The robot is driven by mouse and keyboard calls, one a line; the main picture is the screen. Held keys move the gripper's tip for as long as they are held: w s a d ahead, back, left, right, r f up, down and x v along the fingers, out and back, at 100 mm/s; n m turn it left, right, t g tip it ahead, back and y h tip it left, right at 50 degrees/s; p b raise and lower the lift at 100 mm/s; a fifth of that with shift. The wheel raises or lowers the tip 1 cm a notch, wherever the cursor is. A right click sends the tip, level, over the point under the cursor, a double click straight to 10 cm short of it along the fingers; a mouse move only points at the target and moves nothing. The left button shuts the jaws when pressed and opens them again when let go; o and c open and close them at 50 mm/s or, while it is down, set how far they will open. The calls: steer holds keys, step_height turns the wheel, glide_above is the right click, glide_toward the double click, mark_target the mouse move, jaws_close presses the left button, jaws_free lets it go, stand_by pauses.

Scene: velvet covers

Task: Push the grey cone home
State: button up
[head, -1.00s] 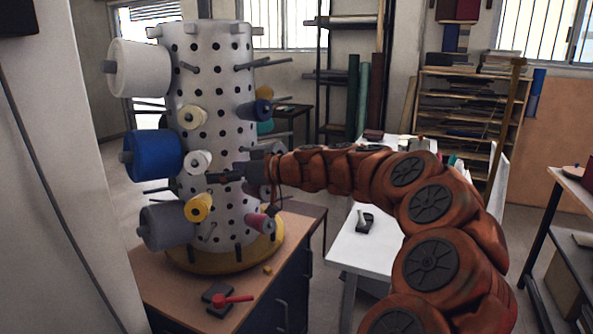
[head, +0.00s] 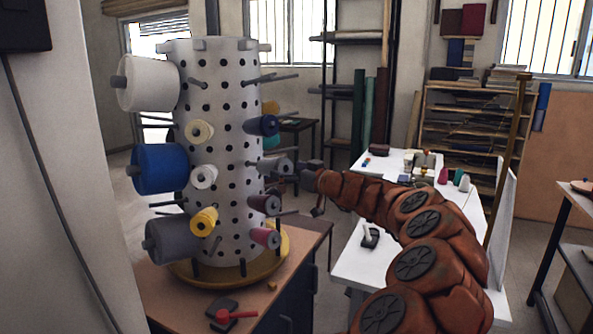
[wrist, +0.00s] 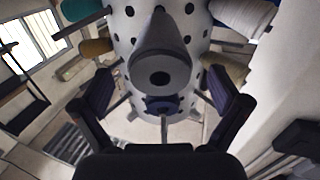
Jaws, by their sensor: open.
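The grey cone (head: 276,167) sits on a peg on the right side of the white perforated tower (head: 222,130). In the wrist view the grey cone (wrist: 160,72) faces me, its round end with a dark centre hole lying between my spread fingers. My gripper (head: 297,170) is just right of the cone's outer end in the head view. Its fingers (wrist: 161,92) are open, one on each side of the cone, and grip nothing. I cannot tell whether they touch it. How far the cone sits along its peg is unclear.
Other cones crowd the tower: a navy one (head: 263,125) above, a dark purple one (head: 264,203) and a pink one (head: 266,238) below. Bare pegs stick out nearby. The tower stands on a yellow base (head: 283,246). A white table (head: 385,262) is to the right.

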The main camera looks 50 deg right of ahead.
mark_target(270, 168)
steer(key=shift+w, duration=1.1)
steer(key=shift+c, duration=0.3)
steer(key=c, duration=1.2)
steer(key=shift+w+f, duration=0.1)
steer(key=shift+w, duration=0.05)
steer(key=shift+w+f+b, duration=0.25)
steer(key=shift+w+b, duration=0.5)
steer(key=shift+w, duration=0.5)
steer(key=shift+w+f+b, duration=0.25)
steer(key=shift+w+b, duration=0.45)
steer(key=shift+w, duration=0.55)
